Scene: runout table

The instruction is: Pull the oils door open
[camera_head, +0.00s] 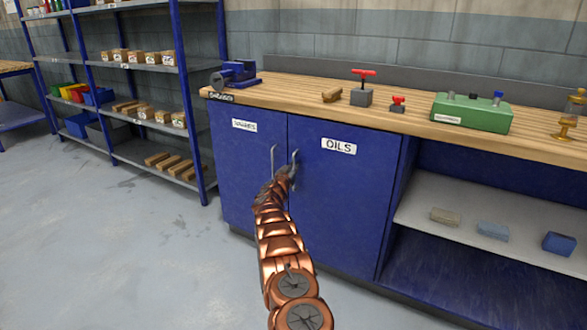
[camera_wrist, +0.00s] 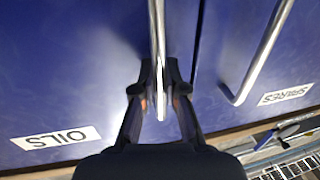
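The oils door (camera_head: 346,195) is a blue cabinet door with a white "OILS" label (camera_head: 339,146) and a vertical metal bar handle (camera_head: 294,157) near its left edge. It looks closed, flush with the front. In the wrist view the OILS label (camera_wrist: 56,138) appears upside down and the bar handle (camera_wrist: 157,30) runs between my fingers. My gripper (camera_wrist: 160,80) has its two dark fingertips close against both sides of this bar and appears shut on it. In the head view my gripper (camera_head: 284,174) is at the handle's lower part, partly hiding it.
The spares door (camera_head: 240,170) with its own handle (camera_head: 273,158) is just left. The wooden bench top (camera_head: 300,97) above carries a vise (camera_head: 236,74), red-handled parts and a green box (camera_head: 472,113). Open shelving (camera_head: 470,232) lies to the right. Floor (camera_head: 120,240) to the left is clear.

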